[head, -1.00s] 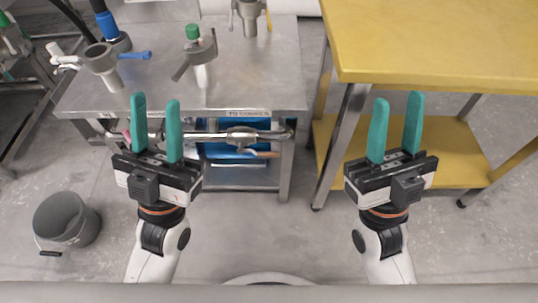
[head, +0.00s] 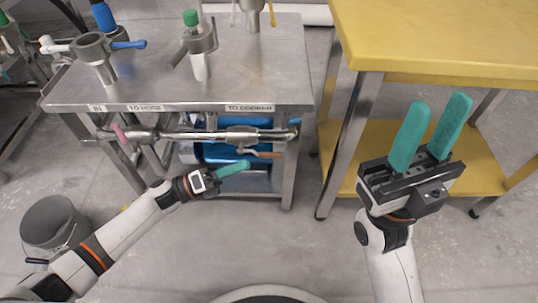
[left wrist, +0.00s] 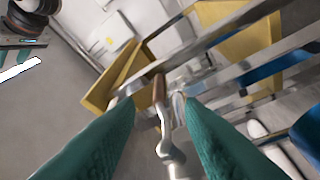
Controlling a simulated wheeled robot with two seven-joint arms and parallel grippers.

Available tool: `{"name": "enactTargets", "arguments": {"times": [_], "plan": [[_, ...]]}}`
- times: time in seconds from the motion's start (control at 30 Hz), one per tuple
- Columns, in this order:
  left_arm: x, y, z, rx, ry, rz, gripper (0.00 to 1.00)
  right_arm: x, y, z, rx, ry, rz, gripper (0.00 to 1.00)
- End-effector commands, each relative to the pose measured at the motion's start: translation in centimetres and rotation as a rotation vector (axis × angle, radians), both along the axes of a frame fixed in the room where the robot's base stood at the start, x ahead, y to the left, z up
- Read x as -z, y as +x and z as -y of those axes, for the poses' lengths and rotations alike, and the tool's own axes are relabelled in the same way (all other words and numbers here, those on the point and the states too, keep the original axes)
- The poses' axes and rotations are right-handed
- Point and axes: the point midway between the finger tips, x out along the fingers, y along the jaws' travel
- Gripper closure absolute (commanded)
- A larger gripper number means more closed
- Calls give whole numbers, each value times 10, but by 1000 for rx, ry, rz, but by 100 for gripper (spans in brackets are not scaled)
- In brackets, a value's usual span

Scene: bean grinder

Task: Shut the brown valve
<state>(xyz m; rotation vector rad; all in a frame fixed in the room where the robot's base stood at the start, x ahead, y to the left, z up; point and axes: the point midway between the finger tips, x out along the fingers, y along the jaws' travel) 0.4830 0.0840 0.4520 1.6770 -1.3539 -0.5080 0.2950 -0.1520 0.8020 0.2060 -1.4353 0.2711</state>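The brown valve (head: 264,154) is a brown-tipped handle on the horizontal steel pipe under the front edge of the metal table. It sticks out to the right below the pipe's fitting. My left gripper (head: 235,170) is just below and left of this handle, fingers pointing right. In the left wrist view, the left gripper's (left wrist: 155,102) teal fingers are apart, and the brown handle (left wrist: 158,90) with its bent metal stem shows between them. I cannot tell whether they touch. My right gripper (head: 436,130) is open and empty in front of the yellow table.
The metal table (head: 150,85) stands above the pipe (head: 190,134). A pink handle (head: 120,133) is at the pipe's left end. A blue container (head: 225,150) sits behind the pipe. The yellow table (head: 440,40) is at right, a grey bucket (head: 55,225) at left.

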Motion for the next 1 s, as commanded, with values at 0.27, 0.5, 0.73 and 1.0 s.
{"name": "enactTargets", "arguments": {"times": [0.27, 0.5, 0.73, 1.0], "plan": [[-11, 17, 52, 3, -3, 2, 65, -3, 2, -1, 2, -3, 32, 64], [-17, 25, 74, 0, -2, 0, 65, -5, 3, -1, 3, -4, 48, 64], [-18, 26, 77, 0, -2, -2, 65, -6, 3, -2, 3, -4, 44, 64], [-18, 26, 77, -1, -3, -2, 93, -6, 3, -2, 3, -5, 46, 64]]}}
